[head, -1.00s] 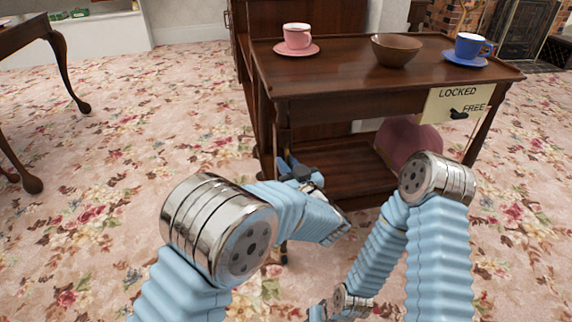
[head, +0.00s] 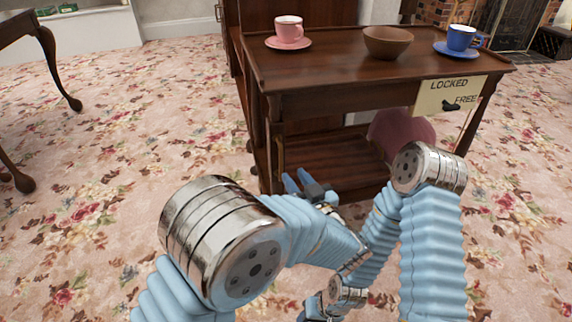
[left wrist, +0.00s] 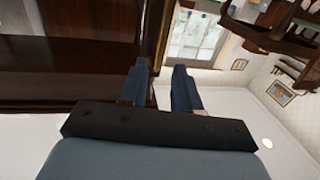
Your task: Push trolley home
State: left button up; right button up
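The dark wooden trolley (head: 340,72) stands in front of me in the head view. On its top are a pink cup on a saucer (head: 288,30), a brown bowl (head: 388,42) and a blue cup on a saucer (head: 461,38). A sign reading LOCKED and FREE (head: 436,98) hangs at its right front; a small dark lever (head: 451,106) lies beside FREE. My left gripper (head: 301,178) is low by the near left leg, fingers apart; contact cannot be told. In the left wrist view its fingers (left wrist: 158,88) show a gap, with dark wood behind. My right gripper's fingers are not visible.
A dark table with curved legs (head: 58,70) stands at the left. A brick fireplace (head: 452,12) is at the back right. Open flowered carpet (head: 150,130) lies left of the trolley.

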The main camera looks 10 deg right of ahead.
pick_arm(q)
jog(key=v, duration=0.5)
dwell(0.3)
jog(key=w+a+f+m+g+h+p, duration=0.1)
jog(key=w+a+f+g+h+p, duration=0.15)
jog(key=a+f, duration=0.5)
jog(key=w+a+f+m+g+h+p, duration=0.1)
jog(key=w+a+f+g+h+p, duration=0.1)
jog(key=w+a+f+g, duration=0.5)
jog(key=s+a+f+g+h+p, duration=0.2)
jog(key=s+a+f, duration=0.4)
jog(key=s+f, duration=0.45)
jog(key=s+a+f+g+h, duration=0.1)
jog(key=s+a+g, duration=0.1)
jog(key=s, duration=0.5)
jog(key=s+a+f+g+h, duration=0.1)
jog(key=s+a+g, duration=0.1)
jog(key=s, duration=0.5)
jog(key=shift+a+n+g+h+p, duration=0.2)
jog(key=shift+n+g+h+p, duration=0.15)
jog(key=shift+g+p, duration=0.15)
jog(key=shift+d+f, duration=0.1)
jog(key=shift+f, duration=0.05)
